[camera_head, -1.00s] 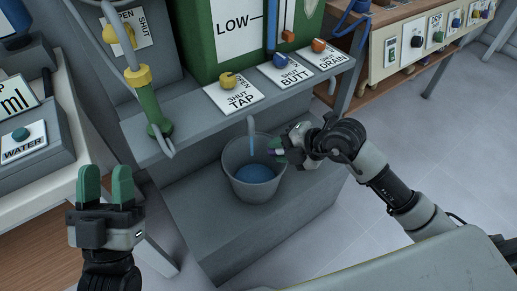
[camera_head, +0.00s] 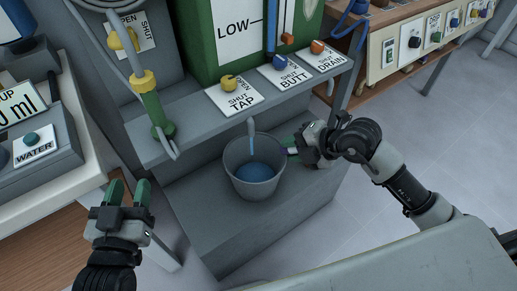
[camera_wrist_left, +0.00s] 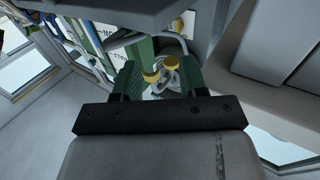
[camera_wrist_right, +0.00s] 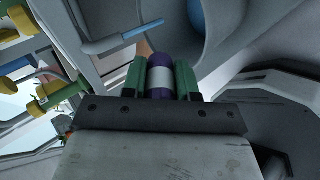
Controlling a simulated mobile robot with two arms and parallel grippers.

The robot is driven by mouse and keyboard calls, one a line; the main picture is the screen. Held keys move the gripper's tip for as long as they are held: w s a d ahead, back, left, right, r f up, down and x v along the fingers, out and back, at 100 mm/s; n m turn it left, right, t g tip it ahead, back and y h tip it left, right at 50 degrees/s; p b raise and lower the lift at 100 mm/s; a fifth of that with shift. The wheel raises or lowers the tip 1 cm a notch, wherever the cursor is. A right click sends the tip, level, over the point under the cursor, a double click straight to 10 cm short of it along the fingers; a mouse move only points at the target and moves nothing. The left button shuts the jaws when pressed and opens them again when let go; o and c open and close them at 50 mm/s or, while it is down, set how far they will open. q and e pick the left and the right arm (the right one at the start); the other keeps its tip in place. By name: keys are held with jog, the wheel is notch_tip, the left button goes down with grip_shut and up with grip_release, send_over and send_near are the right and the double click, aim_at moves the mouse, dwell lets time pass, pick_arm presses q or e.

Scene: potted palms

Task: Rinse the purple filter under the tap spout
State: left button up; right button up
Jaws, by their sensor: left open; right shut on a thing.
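The purple filter (camera_wrist_right: 159,62), with a pale band round its middle, sits between the fingers of my right gripper (camera_wrist_right: 160,80). In the head view my right gripper (camera_head: 292,146) is shut on it at the right rim of the grey bucket (camera_head: 243,182); only a bit of purple shows there. The tap spout (camera_head: 251,124) hangs over the bucket, left of the filter, with a blue stream (camera_head: 252,145) below it. The filter is apart from the stream. My left gripper (camera_head: 128,190) is open and empty, left of the bucket.
Blue water (camera_head: 256,172) lies in the bucket, which stands on a grey step (camera_head: 240,225). A shelf above carries the yellow tap lever (camera_head: 229,82), a blue butt lever (camera_head: 280,61) and an orange drain lever (camera_head: 318,47).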

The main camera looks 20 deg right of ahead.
jog(key=shift+s+d+r+p, duration=0.3)
jog(key=shift+r+p, duration=0.05)
jog(key=shift+r, duration=0.05)
pick_arm(q)
jog(key=shift+s+a+f+g+y+p, duration=0.1)
jog(key=shift+s+a+f+g+y, duration=0.15)
jog(key=shift+f+g, duration=0.5)
jog(key=shift+s+a+f+g+y+p, duration=0.15)
jog(key=shift+s+f+g+y, duration=0.05)
jog(key=shift+f+g, duration=0.5)
jog(key=shift+s+a+f+g+y+p, duration=0.1)
jog(key=shift+s+a+f+g+y, duration=0.15)
jog(key=shift+f+g, duration=0.5)
pick_arm(e)
jog(key=shift+s+d+r, duration=0.35)
jog(key=shift+d, duration=0.05)
jog(key=shift+r, duration=0.1)
